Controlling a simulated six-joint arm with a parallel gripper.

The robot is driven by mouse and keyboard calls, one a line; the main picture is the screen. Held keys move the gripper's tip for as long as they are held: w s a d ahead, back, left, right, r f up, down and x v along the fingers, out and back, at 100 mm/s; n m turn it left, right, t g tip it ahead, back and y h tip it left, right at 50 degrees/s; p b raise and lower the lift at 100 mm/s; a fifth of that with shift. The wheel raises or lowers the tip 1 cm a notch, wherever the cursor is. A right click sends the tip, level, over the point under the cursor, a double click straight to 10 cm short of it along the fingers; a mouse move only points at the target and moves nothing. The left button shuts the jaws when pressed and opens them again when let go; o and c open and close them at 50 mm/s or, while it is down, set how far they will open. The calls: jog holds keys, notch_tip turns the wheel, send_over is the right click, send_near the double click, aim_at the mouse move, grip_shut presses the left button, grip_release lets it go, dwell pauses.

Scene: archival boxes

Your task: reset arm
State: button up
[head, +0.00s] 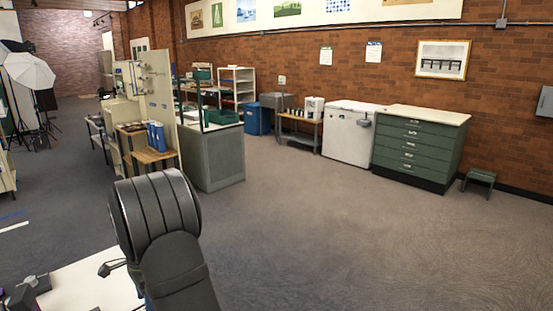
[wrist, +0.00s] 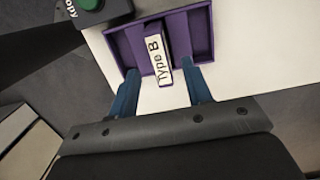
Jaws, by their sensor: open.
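In the wrist view my gripper (wrist: 161,71) is open, its two blue fingers spread apart. A narrow box with a white "Type B" label (wrist: 157,62) shows between and beyond the fingertips. Gaps show on both sides of the box, and neither finger appears to grip it. The box is in a purple tray (wrist: 202,28), with purple compartments to either side of it.
A dark device with a green button (wrist: 90,4) sits left of the tray. The white tabletop (head: 88,281) holds dark items (head: 22,297) at the lower left. Beyond is open grey floor, with a green drawer cabinet (head: 420,147) and white chest (head: 348,133) along the brick wall.

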notch_tip(320, 180, up, 10)
jog(key=w+r, duration=0.1)
jog(key=f, duration=0.6)
jog(key=s+f, duration=0.1)
jog(key=f, duration=1.1)
jog(key=shift+s+a, duration=0.25)
jog(key=shift+s, duration=0.05)
notch_tip(320, 180, up, 9)
jog(key=shift+r, duration=0.2)
jog(key=shift+a+f+n, duration=0.1)
jog(key=shift+f+n, duration=0.05)
jog(key=shift+n, duration=0.25)
jog(key=shift+s+a+n, duration=0.1)
jog(key=shift+a+n, duration=0.1)
jog(key=shift+n, duration=0.55)
jog(key=shift+a+n, duration=0.15)
jog(key=shift+n, duration=0.6)
jog(key=shift+d, duration=0.1)
